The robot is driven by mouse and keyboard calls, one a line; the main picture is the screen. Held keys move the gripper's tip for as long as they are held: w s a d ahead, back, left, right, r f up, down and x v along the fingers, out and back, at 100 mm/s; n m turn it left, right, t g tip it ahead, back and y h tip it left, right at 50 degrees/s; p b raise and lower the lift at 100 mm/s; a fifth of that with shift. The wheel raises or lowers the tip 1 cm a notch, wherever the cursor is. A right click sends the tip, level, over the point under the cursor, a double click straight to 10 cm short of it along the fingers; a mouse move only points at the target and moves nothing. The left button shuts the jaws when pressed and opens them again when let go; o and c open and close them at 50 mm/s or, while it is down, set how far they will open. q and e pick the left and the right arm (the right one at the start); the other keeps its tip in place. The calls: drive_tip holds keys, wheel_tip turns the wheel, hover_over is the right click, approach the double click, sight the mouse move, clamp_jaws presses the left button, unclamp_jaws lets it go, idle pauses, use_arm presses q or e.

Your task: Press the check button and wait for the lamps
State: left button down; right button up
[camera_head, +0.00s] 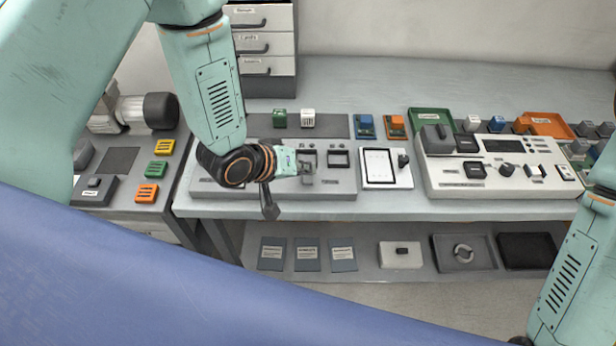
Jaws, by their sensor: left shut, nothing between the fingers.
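My left gripper (307,172) is shut and empty. Its fingers are over the grey console (230,187) on the middle bench, close to a dark square part; I cannot tell whether they touch it. The console has a dark square window (339,159) just right of the fingers. A white console (440,185) stands further right, with a dark display (503,146), knobs and small dark dots that may be lamps. Labels are too small to read, so I cannot tell which part is the check button. My right arm shows at the lower right; its fingers are out of view.
A green block (280,118) and a white block (308,118) stand behind the grey console. A white framed panel (399,180) sits between the consoles. A green tray (430,115) and an orange tray (546,124) are behind. A lower shelf (375,268) holds cards and trays.

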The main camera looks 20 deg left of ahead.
sight(305, 181)
use_arm(q)
drive_tip(key=shift+s, duration=0.1)
drive_tip(key=shift+f, duration=0.15)
idle(0.4)
drive_tip(key=shift+f, duration=0.25)
drive_tip(key=shift+f+b, duration=0.5)
idle(0.8)
drive_tip(key=shift+r, duration=0.1)
drive_tip(key=shift+r+p, duration=0.85)
drive_tip(key=shift+p, duration=0.05)
drive_tip(key=shift+r, duration=0.1)
wheel_tip(305, 181, up, 5)
drive_tip(key=p, duration=0.4)
drive_tip(key=shift+p, duration=0.35)
